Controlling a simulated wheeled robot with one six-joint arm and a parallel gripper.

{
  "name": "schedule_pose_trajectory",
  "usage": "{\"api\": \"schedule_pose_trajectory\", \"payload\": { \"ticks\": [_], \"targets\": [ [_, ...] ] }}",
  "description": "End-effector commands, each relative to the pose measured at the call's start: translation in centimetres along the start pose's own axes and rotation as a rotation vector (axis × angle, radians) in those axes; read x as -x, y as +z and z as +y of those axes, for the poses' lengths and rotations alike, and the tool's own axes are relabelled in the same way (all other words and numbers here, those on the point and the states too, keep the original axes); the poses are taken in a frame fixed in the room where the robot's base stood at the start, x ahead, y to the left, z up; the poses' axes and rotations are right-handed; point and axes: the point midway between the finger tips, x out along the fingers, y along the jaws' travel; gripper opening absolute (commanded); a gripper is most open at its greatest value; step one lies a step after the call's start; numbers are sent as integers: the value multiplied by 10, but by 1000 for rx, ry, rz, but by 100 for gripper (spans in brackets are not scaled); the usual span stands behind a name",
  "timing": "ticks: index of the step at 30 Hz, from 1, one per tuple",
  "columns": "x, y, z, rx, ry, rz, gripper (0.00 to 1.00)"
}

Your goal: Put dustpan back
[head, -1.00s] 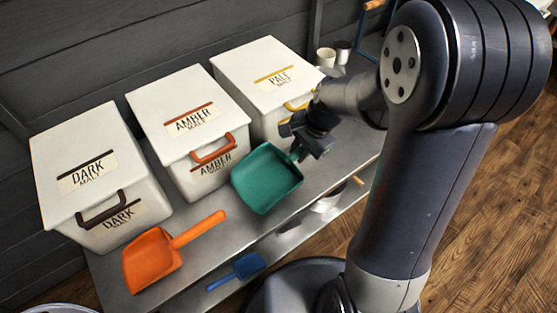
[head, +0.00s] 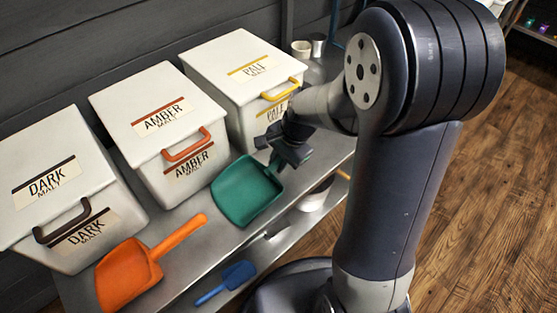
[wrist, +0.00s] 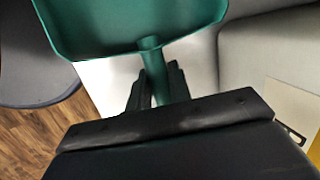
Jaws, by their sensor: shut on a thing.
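The green dustpan (head: 247,191) has a broad flat pan and a short handle. My gripper (head: 284,150) is shut on its handle, in front of the pale malt bin. In the wrist view the green handle (wrist: 151,58) runs between the two dark fingers (wrist: 158,90), with the pan beyond them. The pan is over the steel bench top, in front of the gap between the amber and pale bins. I cannot tell whether its underside touches the bench.
White lidded bins stand along the wall: dark malt (head: 58,205), amber malt (head: 160,135) and pale malt (head: 245,85). An orange scoop (head: 125,272) lies on the bench (head: 205,240) at front left. A blue scoop (head: 238,274) is on the lower shelf. Small cups (head: 301,49) stand at the back.

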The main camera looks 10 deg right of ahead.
Motion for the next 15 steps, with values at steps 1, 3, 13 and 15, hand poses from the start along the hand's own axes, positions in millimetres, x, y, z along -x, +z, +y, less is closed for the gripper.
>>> {"api": "schedule_pose_trajectory", "payload": {
  "ticks": [1, 3, 13, 15],
  "targets": [
    [-3, 0, 1, 0, -1, 0, 0],
    [-4, -1, 1, 0, -1, 0, 0],
    [-3, 0, 1, 0, 0, 0, 28],
    [-3, 0, 1, 0, 0, 0, 33]
  ]
}}
